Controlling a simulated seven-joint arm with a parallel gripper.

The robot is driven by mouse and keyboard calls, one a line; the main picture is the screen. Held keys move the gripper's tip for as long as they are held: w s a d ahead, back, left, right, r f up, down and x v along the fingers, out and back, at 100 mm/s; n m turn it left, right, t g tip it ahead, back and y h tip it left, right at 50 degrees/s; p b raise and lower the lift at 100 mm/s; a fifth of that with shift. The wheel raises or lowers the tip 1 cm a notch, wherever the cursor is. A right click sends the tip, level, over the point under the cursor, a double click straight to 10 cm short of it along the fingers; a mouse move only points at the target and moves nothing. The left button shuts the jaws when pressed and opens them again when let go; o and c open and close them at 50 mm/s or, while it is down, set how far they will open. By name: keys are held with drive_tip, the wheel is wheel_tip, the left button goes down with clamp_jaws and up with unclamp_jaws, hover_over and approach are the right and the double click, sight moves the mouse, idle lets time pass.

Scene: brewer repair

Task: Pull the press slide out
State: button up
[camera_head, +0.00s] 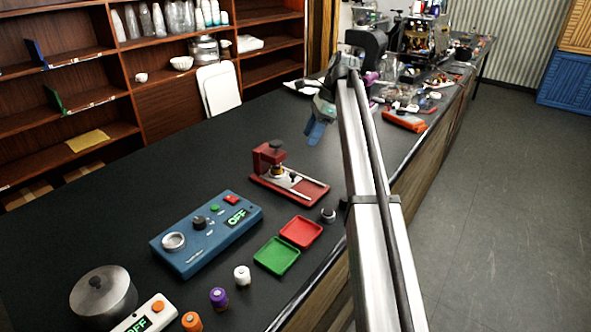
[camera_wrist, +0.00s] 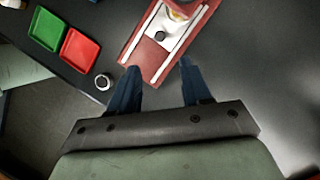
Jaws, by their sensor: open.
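The red press (camera_head: 268,160) stands on the black counter, with a dark knob on top and a low red base reaching to the right. Two pale rails (camera_head: 301,187) run along the base. In the wrist view the red base (camera_wrist: 134,46) lies just beyond my fingertips.
A blue control box (camera_head: 206,233) reading OFF stands left of the press. Red (camera_head: 301,231) and green (camera_head: 277,255) trays and a small dark-and-silver knob (camera_head: 328,215) lie in front. Small coloured jars and a metal pot (camera_head: 103,297) are nearer. Counter behind the press is clear.

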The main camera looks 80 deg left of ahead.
sight(294, 173)
drive_tip(key=x, duration=1.3)
drive_tip(key=shift+f, duration=0.2)
clamp_jaws()
drive_tip(key=shift+d, duration=0.1)
